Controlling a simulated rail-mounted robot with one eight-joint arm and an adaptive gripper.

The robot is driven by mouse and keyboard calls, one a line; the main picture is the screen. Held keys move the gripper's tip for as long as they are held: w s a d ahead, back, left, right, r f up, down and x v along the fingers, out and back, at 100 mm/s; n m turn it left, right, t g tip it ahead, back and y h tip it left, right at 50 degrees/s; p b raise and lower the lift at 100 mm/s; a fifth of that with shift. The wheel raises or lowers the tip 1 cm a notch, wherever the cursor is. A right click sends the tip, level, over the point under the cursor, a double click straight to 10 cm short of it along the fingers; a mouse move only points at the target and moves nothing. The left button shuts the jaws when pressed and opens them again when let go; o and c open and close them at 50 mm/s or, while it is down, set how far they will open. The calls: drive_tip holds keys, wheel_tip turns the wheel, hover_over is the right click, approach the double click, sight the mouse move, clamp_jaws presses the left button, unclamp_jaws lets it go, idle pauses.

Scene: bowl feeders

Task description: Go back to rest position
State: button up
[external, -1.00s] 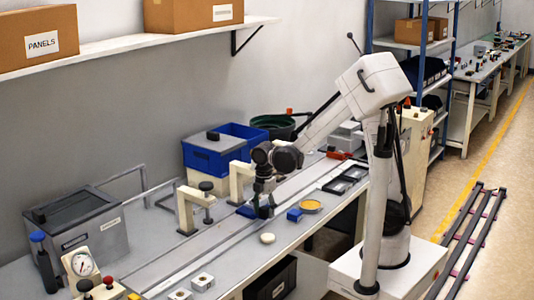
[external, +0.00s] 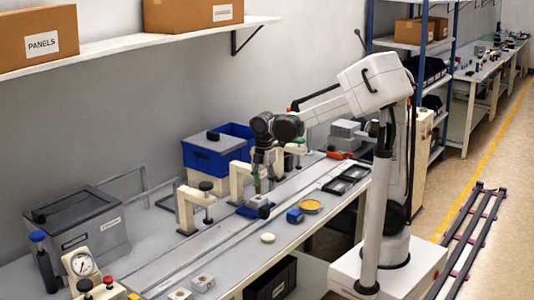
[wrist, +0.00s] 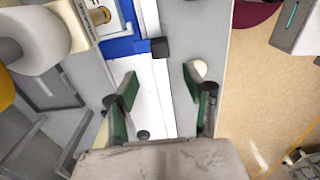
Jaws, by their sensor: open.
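My gripper (external: 258,188) hangs above the rail on the workbench, close to a blue fixture (external: 249,210). In the wrist view its two green-padded fingers (wrist: 160,86) are spread apart with nothing between them. The blue fixture (wrist: 124,46) also shows at the top of the wrist view, with a black block (wrist: 160,47) at its side and a brass-coloured cylinder (wrist: 98,16) near it. The exact gap between the fingertips and the fixture is hard to tell in the external view.
Clamp posts (external: 190,207) stand left of the gripper. A blue bin (external: 204,156) is behind them. A small blue block (external: 294,215), a yellow dish (external: 311,206) and a cream disk (external: 268,238) lie toward the bench front. A shelf (external: 150,42) overhangs the back.

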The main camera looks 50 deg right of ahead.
drive_tip(key=shift+r, duration=0.25)
drive_tip(key=s+d+r+m+t, duration=0.1)
drive_tip(key=s+d+m+t, duration=0.6)
drive_tip(key=s+d+m, duration=0.6)
drive_tip(key=d+m, duration=0.1)
drive_tip(key=m, duration=0.5)
drive_tip(key=shift+s+r, duration=0.15)
drive_tip(key=shift+r, duration=0.1)
